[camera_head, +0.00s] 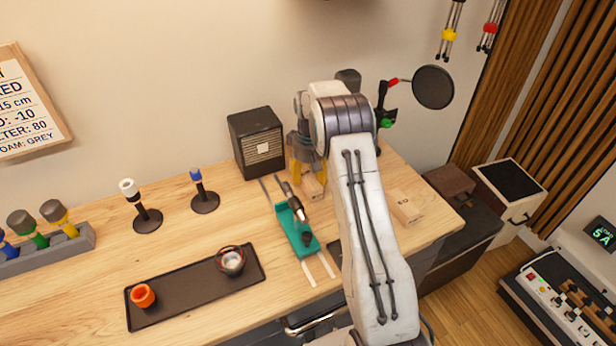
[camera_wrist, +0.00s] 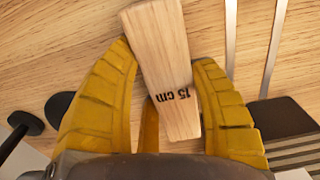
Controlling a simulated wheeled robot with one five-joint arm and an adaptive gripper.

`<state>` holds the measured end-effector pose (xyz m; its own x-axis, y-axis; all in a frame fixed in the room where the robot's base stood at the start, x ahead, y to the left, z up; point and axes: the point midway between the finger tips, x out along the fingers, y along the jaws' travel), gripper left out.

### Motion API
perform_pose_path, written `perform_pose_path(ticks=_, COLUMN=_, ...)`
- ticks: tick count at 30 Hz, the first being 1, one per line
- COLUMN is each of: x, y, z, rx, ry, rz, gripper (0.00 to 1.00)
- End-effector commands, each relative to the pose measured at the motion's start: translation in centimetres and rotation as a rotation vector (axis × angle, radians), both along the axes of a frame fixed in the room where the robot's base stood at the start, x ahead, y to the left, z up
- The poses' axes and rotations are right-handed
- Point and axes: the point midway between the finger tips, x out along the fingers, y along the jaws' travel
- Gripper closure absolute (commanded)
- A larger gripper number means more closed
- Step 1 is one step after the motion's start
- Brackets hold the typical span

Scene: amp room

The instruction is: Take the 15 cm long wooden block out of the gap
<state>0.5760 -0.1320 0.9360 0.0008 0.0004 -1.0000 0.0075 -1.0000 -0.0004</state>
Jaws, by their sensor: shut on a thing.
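The wooden block (camera_wrist: 165,65) is pale and marked "15 cm" in the wrist view. My gripper (camera_wrist: 168,85) has its yellow fingers shut on it, one on each side. The block's marked end lies between the fingers and the other end points away. In the head view my gripper (camera_head: 307,173) is beside the black speaker, with part of the block (camera_head: 312,188) showing under it. My arm hides much of the area around it. I cannot tell whether the block touches the table.
A teal holder (camera_head: 294,232) sits on two thin rails (camera_head: 309,273) close in front of my gripper. The speaker (camera_head: 256,142) stands at left. Another wooden block (camera_head: 405,206) lies right of my arm. A black tray (camera_head: 190,298) holds an orange cup (camera_head: 143,295). Stands (camera_head: 204,201) are further left.

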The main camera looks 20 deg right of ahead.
Motion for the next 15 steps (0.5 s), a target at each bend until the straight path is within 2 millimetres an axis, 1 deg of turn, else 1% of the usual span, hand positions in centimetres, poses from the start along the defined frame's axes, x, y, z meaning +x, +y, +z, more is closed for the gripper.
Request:
perform_pose_path(ticks=12, x=-0.09, y=-0.02, z=-0.05, rx=0.000, ry=0.001, rz=0.001, gripper=0.82)
perform_pose_path(ticks=13, x=-0.09, y=-0.02, z=-0.05, rx=0.000, ry=0.001, rz=0.001, gripper=0.44)
perform_pose_path(ticks=15, x=-0.09, y=-0.02, z=-0.05, rx=0.000, ry=0.001, rz=0.001, gripper=0.38)
